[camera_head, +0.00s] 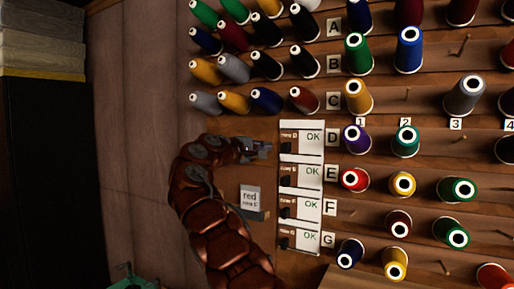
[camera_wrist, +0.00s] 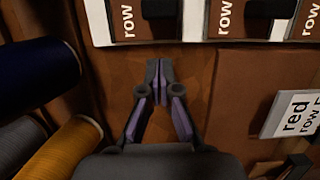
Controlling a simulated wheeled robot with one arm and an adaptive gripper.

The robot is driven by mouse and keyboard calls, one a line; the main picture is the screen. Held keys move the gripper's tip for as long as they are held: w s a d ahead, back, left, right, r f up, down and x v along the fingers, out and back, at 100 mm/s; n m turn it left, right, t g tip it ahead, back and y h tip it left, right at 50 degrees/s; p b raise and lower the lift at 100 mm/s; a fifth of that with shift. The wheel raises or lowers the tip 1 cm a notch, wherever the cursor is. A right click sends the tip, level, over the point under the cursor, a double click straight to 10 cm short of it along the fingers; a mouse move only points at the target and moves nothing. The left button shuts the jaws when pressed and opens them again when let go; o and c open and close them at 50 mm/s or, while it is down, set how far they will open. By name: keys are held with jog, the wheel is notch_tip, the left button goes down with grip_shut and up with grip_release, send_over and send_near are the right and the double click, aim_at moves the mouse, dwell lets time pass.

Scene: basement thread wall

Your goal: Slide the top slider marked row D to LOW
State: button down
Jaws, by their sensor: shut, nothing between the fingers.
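The white slider panel (camera_head: 323,170) stands upright on the wood wall, with several sliders stacked and an OK label beside each. The top slider's dark knob (camera_head: 286,147) sits at the left of its slot, in line with the D tag (camera_head: 333,138). In the wrist view that knob (camera_wrist: 160,8) is at the top, beside the word "row"; its letter is cut off. My gripper (camera_head: 268,148) is just left of the top slider, shut and empty. Its closed fingertips (camera_wrist: 160,68) point at the knob, with a gap of bare wood between. No LOW mark is readable.
A grey "red" card block (camera_head: 251,198) juts out below my gripper, left of the panel. Thread spools (camera_head: 265,99) on pegs crowd the wall above, and more spools (camera_head: 405,141) stand right of the panel. Bare wood lies around my fingertips.

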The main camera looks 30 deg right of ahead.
aim_at(287, 142)
jog(key=shift+s+d+b, duration=0.35)
jog(key=shift+s+b, duration=0.1)
jog(key=shift+s, duration=0.3)
jog(key=shift+s+d+b, duration=0.35)
jog(key=shift+s+b, duration=0.1)
jog(key=shift+s, duration=0.3)
jog(key=shift+d, duration=0.1)
